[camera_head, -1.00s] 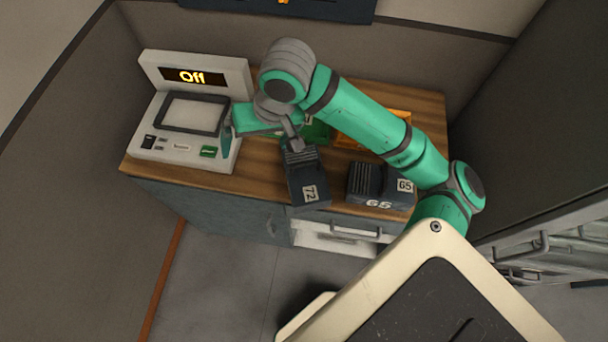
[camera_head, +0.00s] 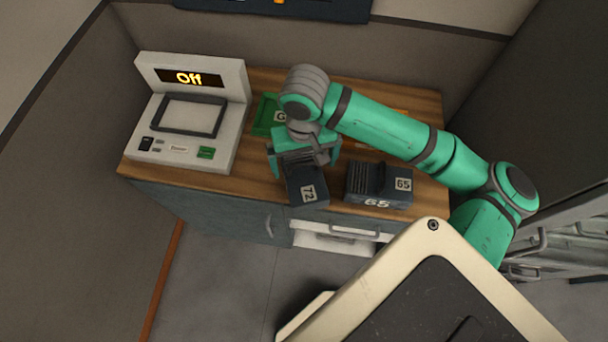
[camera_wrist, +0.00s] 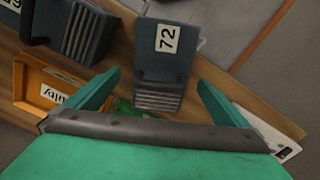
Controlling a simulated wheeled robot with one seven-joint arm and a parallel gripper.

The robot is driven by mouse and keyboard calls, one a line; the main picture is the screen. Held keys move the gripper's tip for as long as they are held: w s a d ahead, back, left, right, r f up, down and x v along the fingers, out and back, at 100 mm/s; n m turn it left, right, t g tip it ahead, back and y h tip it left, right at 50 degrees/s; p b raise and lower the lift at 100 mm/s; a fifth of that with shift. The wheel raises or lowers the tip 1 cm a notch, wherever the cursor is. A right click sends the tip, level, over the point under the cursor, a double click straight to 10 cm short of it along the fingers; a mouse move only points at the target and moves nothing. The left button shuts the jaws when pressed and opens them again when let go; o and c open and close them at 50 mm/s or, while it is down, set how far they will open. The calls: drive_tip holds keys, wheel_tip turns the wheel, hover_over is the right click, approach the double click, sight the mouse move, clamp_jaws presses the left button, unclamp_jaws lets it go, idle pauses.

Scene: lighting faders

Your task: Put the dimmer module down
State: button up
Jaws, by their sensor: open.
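The dark dimmer module labelled 72 (camera_head: 308,191) rests at the front edge of the wooden counter. It also shows in the wrist view (camera_wrist: 162,70), with its ribbed end towards my gripper. My gripper (camera_head: 300,160) is over the ribbed end of this module. In the wrist view my gripper (camera_wrist: 160,92) is open, with one finger to each side of module 72 and gaps between. A second dark module labelled 65 (camera_head: 378,186) stands to the right on the counter, also at the upper left in the wrist view (camera_wrist: 82,32).
A white tester (camera_head: 180,155) with a recessed tray and a display reading "Off" stands on the left of the counter (camera_head: 240,178). A green tray (camera_head: 266,112) lies behind my gripper. An orange tray (camera_wrist: 35,85) is partly hidden behind my arm. A drawer under the counter is slightly open.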

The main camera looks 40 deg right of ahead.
sight(303, 173)
drive_tip(key=f, duration=0.4)
drive_tip(key=shift+a+f, duration=0.1)
drive_tip(key=shift+a, duration=0.1)
drive_tip(key=c, duration=1.9)
drive_tip(key=shift+c, duration=0.2)
